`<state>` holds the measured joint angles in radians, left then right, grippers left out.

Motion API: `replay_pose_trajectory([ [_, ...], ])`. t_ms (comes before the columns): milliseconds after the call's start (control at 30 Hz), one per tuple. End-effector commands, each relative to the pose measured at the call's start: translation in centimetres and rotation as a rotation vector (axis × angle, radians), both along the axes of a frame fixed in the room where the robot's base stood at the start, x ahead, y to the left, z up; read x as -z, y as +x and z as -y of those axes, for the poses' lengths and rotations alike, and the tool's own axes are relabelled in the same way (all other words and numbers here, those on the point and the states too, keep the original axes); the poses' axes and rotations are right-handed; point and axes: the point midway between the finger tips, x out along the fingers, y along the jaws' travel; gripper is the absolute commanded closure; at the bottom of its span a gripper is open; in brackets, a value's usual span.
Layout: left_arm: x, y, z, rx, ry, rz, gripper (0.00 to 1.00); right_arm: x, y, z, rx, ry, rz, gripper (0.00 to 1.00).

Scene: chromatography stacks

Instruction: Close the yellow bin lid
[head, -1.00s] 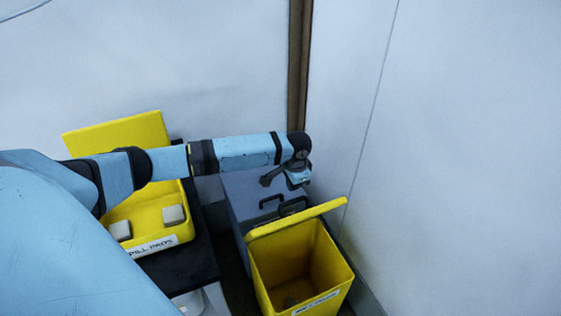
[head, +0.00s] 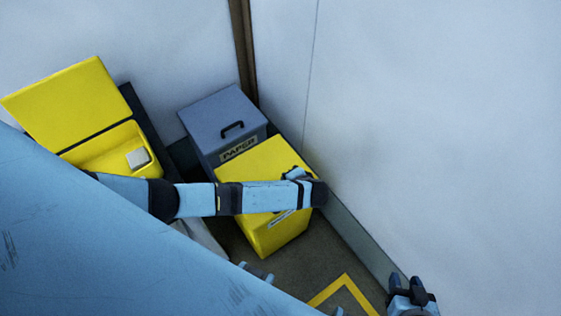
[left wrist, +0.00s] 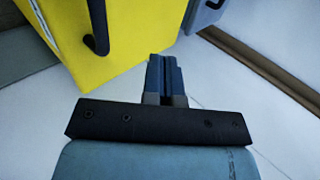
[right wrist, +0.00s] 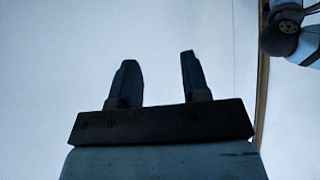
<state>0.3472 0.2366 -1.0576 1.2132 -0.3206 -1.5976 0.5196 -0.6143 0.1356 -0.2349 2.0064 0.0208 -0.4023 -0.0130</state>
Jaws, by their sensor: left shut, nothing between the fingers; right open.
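The yellow bin (head: 275,236) stands by the wall, and its yellow lid (head: 262,160) lies down over the top. My left forearm crosses over the lid and hides part of it; I cannot tell whether the lid sits fully flush. My left gripper (head: 294,173) is at the lid's right side, largely hidden by its wrist. In the left wrist view the left gripper (left wrist: 165,75) is shut and empty beside a yellow face (left wrist: 120,30) with a dark curved handle-like part. My right gripper (head: 404,284) is open and empty at the lower right; it also shows in the right wrist view (right wrist: 157,68).
A grey box labelled PAPER (head: 215,115) with a black handle stands behind the bin. An open yellow case (head: 90,150) with a pale block in it is at the left. The wall is close on the bin's right. Yellow floor tape (head: 345,290) marks clear floor in front.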

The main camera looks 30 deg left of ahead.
Motion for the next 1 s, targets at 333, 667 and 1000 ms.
replay_pose_trajectory([
  [333,5.4,-1.1,2.1,0.000,-0.002,-0.003,1.00,1.8,0.3,-0.2,0.012,0.018,-0.020,0.57],
  [667,6.7,-1.2,2.5,0.001,-0.002,0.000,1.00,1.9,0.7,-0.3,0.018,0.029,-0.018,0.57],
  [1000,6.7,-1.3,2.5,0.000,-0.002,-0.001,1.00,2.0,0.6,-0.3,0.018,0.029,-0.021,0.57],
])
